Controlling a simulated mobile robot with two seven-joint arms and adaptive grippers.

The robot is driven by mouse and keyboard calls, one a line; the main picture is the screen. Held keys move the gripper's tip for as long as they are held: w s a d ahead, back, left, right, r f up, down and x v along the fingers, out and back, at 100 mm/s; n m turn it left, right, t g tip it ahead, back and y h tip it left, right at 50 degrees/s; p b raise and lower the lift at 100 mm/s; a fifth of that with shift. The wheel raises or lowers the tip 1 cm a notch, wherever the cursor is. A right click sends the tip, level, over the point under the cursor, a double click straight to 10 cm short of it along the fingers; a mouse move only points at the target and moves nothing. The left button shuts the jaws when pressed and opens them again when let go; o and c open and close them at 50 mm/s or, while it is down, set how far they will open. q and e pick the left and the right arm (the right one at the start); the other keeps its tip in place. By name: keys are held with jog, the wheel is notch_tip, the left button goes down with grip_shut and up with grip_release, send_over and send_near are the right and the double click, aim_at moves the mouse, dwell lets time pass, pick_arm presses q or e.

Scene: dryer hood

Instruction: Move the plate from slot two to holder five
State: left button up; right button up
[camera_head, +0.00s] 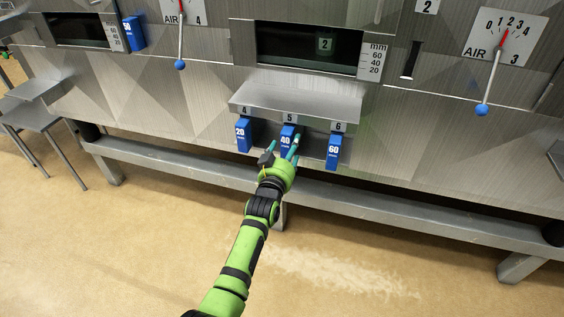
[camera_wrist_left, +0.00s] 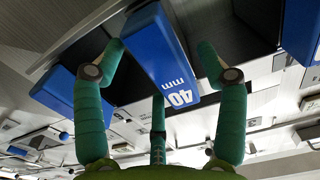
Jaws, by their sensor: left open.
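The blue plate marked 40 (camera_head: 287,140) hangs at holder five (camera_head: 289,118), the middle place under the steel shelf. In the left wrist view the same plate (camera_wrist_left: 160,60), marked 40 mm, fills the middle. My left gripper (camera_head: 285,148) is just in front of it. In the left wrist view its green fingers (camera_wrist_left: 162,48) are spread open around the plate, and I cannot tell whether they touch it. The narrow dark slot (camera_head: 411,60) below the number 2 label (camera_head: 427,6) shows no blue plate. My right gripper is out of view.
A blue plate marked 20 (camera_head: 243,135) hangs at holder four and one marked 60 (camera_head: 334,150) at holder six, close on either side. The shelf (camera_head: 300,99) juts out above. A steel beam (camera_head: 400,203) runs below. The floor in front is clear.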

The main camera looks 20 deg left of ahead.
pick_arm(q)
jog(key=s, duration=1.1)
jog(key=shift+a+r, duration=0.15)
jog(key=shift+s, duration=0.1)
jog(key=s+f+m+g+p, duration=0.1)
jog(key=s+f+g+p, duration=0.3)
jog(key=f, duration=0.6)
jog(key=s+d+f+g, duration=0.1)
jog(key=s+f+g, duration=0.1)
jog(key=s+f, duration=0.6)
jog(key=s+f+m+g+p, duration=0.1)
jog(key=s+f+g+p, duration=0.2)
jog(key=f, duration=0.8)
jog(key=s+a+f+g+p, duration=0.1)
jog(key=s+a+f+g, duration=0.1)
jog(key=s, duration=0.9)
jog(key=s+a+f+g+p, duration=0.1)
jog(key=s+a+f+g, duration=0.2)
jog(key=s, duration=0.8)
jog(key=s+a+f+g, duration=0.3)
jog(key=s+f, duration=0.3)
jog(key=s, duration=0.6)
jog(key=shift+y+p, duration=0.3)
jog(key=shift+p, duration=0.1)
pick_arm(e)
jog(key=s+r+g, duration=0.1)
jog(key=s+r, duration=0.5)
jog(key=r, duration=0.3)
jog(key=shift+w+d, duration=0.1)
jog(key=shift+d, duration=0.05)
